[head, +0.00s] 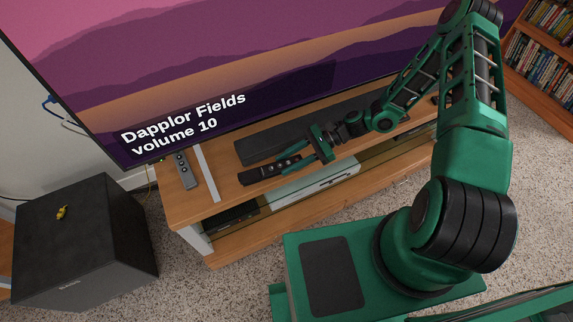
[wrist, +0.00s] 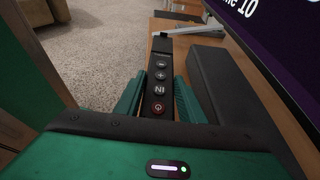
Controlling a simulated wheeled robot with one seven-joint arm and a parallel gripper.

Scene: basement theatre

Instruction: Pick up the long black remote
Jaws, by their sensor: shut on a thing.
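The long black remote (head: 258,174) is near the front edge of the wooden TV stand in the head view. My gripper (head: 288,165) reaches it from the right and is shut on it, with green fingers along its two long sides. In the wrist view, the remote (wrist: 160,72) points away between the fingers of my gripper (wrist: 160,92). The near end is hidden by my gripper's body. I cannot tell whether the remote touches the stand's top.
A black soundbar (head: 268,144) lies close behind the remote. A grey remote (head: 185,171) and a pale strip (head: 207,173) lie at the stand's left end. A large TV (head: 250,65) rises behind. A black speaker box (head: 82,240) stands on the carpet at left.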

